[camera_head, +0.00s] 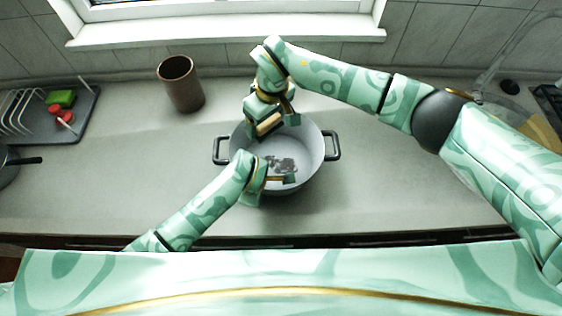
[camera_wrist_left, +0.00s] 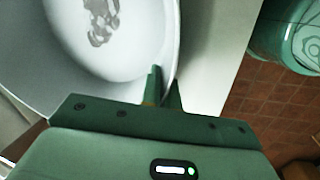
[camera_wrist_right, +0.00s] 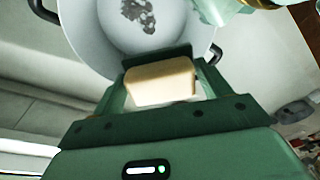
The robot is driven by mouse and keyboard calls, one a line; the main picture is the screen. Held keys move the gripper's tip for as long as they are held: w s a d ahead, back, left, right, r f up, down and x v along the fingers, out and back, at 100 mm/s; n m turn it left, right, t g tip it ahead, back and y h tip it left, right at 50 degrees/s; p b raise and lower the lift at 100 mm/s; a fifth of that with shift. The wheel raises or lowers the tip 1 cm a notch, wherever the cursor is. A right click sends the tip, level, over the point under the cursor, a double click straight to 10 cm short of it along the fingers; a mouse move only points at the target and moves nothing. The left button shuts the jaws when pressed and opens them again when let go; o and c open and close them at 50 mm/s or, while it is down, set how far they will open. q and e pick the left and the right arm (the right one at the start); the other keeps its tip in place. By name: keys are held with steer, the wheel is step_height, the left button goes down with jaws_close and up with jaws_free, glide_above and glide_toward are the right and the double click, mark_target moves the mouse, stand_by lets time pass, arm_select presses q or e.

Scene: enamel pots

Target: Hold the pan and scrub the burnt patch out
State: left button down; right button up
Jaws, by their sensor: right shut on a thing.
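The grey pan (camera_head: 314,150) stands on the counter, with a dark handle on each side. The burnt patch (camera_head: 283,163) is a dark grey mottled mark on its inner floor; it also shows in the left wrist view (camera_wrist_left: 101,20) and the right wrist view (camera_wrist_right: 138,14). My right gripper (camera_head: 268,122) is shut on a tan sponge (camera_wrist_right: 160,82), held above the far left part of the pan, apart from the patch. My left gripper (camera_wrist_left: 164,82) is at the pan's near rim, its fingers close together with the rim seemingly between them. Whether they clamp it is unclear.
A brown cup (camera_head: 180,84) stands at the back left. A dark rack tray (camera_head: 80,108) holds a green block (camera_head: 61,98) and a red item (camera_head: 62,116) at the far left. A dark pan (camera_head: 8,168) sits at the left edge. The counter around the grey pan is clear.

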steer(key=d, duration=1)
steer(key=a, duration=0.3)
steer(key=w+a, duration=0.1)
steer(key=a, duration=0.2)
steer(key=w+a, duration=0.1)
steer(key=a, duration=0.3)
steer(key=shift+w+a, duration=0.1)
stand_by(0.6)
